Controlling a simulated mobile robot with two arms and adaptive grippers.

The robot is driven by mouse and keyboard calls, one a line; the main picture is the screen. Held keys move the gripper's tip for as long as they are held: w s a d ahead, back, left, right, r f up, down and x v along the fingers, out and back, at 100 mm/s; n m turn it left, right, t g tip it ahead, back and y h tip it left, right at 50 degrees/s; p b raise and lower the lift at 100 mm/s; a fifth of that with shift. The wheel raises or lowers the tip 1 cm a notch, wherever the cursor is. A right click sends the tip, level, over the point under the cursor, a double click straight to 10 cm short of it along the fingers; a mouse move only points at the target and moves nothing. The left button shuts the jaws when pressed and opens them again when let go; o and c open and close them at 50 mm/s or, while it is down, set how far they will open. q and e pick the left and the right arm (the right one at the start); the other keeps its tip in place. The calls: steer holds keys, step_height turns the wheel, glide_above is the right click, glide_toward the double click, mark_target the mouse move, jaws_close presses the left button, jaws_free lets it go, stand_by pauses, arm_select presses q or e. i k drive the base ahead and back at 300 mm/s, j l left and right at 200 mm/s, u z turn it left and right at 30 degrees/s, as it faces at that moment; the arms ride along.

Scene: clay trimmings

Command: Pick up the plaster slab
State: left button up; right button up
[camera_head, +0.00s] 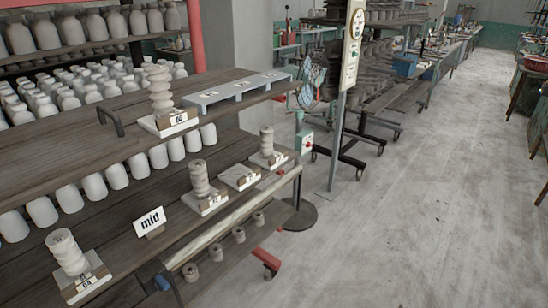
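Several pale square slabs with small labelled fronts sit on the shelving at left; I cannot tell which one the task means. A bare slab (241,175) lies on the middle shelf, with nothing standing on it. Slabs with stacked clay rings are beside it: one to its right (278,160), one to its left (214,205), and one at the near left (88,289). Another slab (178,123) on the upper shelf bears a taller, uneven stack (159,88). Neither of my grippers is in view.
A "mid" sign (149,221) stands on the middle shelf (120,240). A pale blue notched rack (238,91) and a black handle (111,119) are on the upper shelf. A signpost (341,120) stands right of the shelving. The concrete floor (430,220) at right is clear.

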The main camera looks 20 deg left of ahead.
mark_target(239, 174)
steer(key=i+u, duration=0.1)
steer(key=u, duration=0.3)
steer(key=i+l+u, duration=0.1)
steer(key=u, duration=0.3)
steer(key=i+l+u, duration=0.1)
steer(key=u, duration=0.25)
steer(key=l, duration=0.1)
